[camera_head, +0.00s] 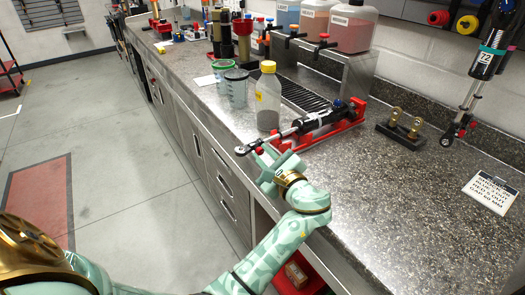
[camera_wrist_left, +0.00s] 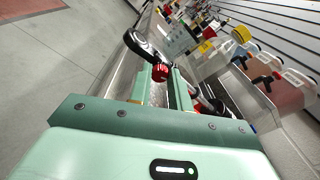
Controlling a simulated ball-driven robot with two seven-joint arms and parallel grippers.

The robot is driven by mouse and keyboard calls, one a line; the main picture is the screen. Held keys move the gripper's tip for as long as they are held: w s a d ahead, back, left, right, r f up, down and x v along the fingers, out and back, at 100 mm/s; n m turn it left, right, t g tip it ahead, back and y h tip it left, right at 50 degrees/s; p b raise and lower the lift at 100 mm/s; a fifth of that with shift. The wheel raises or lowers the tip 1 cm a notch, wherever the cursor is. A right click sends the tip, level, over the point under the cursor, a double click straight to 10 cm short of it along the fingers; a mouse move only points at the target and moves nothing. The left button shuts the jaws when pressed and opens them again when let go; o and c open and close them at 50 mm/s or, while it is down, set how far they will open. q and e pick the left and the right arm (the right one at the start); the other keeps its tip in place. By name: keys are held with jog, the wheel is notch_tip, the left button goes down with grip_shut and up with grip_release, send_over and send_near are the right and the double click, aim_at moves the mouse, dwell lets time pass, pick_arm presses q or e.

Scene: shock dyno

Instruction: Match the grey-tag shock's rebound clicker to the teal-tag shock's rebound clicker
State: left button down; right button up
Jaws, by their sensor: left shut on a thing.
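The grey-tag shock (camera_head: 300,124) lies in a red cradle (camera_head: 345,125) on the counter, its rod and eyelet (camera_head: 241,150) pointing left toward the front edge. A grey band (camera_head: 318,118) wraps its black body. My left gripper (camera_head: 265,157) is at the rod end, shut on the red clicker knob, which shows between its fingers in the left wrist view (camera_wrist_left: 160,73). The eyelet (camera_wrist_left: 137,42) is just beyond. The knob's click setting cannot be read. The teal-tag shock (camera_head: 483,62) hangs upright at the right, with a teal band (camera_head: 493,50) and a small red part near its lower eye. My right gripper is not in view.
A yellow-capped bottle (camera_head: 268,98) and clear cups (camera_head: 236,88) stand behind the rod. A dark block with two brass pieces (camera_head: 394,118) and a printed card (camera_head: 490,192) lie to the right. Jugs (camera_head: 352,25) stand on a raised shelf. The right front counter is clear.

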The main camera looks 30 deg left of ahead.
pick_arm(q)
jog(key=m+p, duration=0.1)
jog(key=p, duration=0.1)
jog(key=m+p, duration=0.4)
jog(key=shift+w+r+g, duration=0.1)
jog(key=shift+r+g, duration=0.2)
jog(key=shift+r, duration=0.05)
jog(key=shift+f+m+p, duration=0.1)
jog(key=shift+m+p, duration=0.9)
jog(key=shift+p, duration=0.05)
jog(key=shift+w+d+f+m+g+p, duration=0.15)
jog(key=shift+m+g+p, duration=0.4)
jog(key=shift+m, duration=0.45)
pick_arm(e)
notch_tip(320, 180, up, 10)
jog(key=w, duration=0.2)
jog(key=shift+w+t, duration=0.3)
pick_arm(q)
jog(key=c, duration=1.3)
grip_release()
